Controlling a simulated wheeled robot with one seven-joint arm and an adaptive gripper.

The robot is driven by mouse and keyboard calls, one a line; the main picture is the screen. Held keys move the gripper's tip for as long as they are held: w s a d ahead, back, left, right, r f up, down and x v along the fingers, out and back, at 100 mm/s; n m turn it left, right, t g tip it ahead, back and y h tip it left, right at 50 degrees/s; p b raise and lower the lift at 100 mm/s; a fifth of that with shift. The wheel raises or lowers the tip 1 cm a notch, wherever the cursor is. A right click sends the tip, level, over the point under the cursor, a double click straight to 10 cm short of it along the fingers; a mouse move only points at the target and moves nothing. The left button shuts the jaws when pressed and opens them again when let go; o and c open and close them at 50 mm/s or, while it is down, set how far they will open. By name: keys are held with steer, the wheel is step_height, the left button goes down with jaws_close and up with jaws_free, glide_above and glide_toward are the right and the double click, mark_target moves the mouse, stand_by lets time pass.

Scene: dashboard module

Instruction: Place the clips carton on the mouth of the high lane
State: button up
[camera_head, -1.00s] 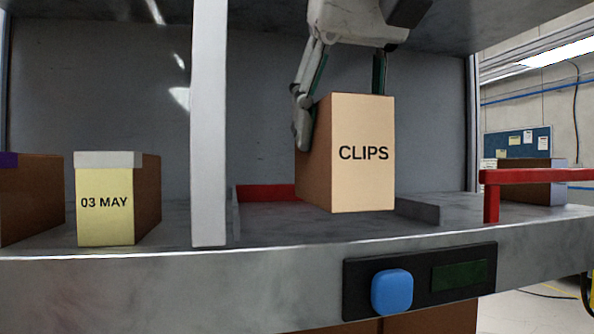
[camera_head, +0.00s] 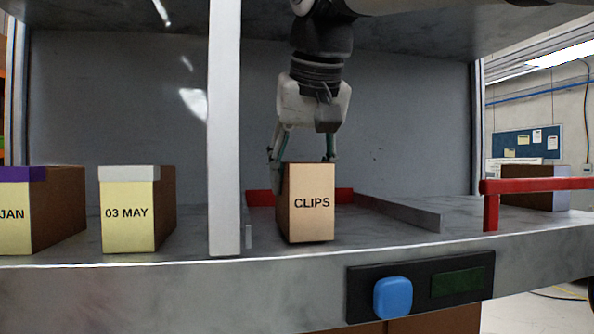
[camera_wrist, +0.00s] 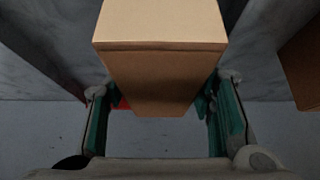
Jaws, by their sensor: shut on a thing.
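The clips carton (camera_head: 311,212) is a tan box with CLIPS printed on its front. In the head view it stands upright at the front of the lane, between the white post and the low grey rail. Its base looks at or very near the lane floor; I cannot tell whether it touches. My gripper (camera_head: 303,165) comes down from above and is shut on the carton's upper sides. In the wrist view the carton (camera_wrist: 160,75) sits between the two green-padded fingers. The lane (camera_head: 375,228) has a red bar (camera_head: 344,195) across its back, partly hidden by the carton.
A white post (camera_head: 224,130) stands left of the carton, and a grey rail (camera_head: 405,211) runs to its right. Two yellow-fronted boxes, JAN (camera_head: 15,217) and 03 MAY (camera_head: 127,215), stand further left. A red guard (camera_head: 491,205) is at the right. A panel with a blue button (camera_head: 393,297) is on the shelf edge.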

steer(key=shift+f, duration=0.25)
steer(key=o, duration=1.6)
steer(key=shift+c, duration=0.2)
steer(key=v, duration=1.2)
steer(key=shift+r, duration=0.15)
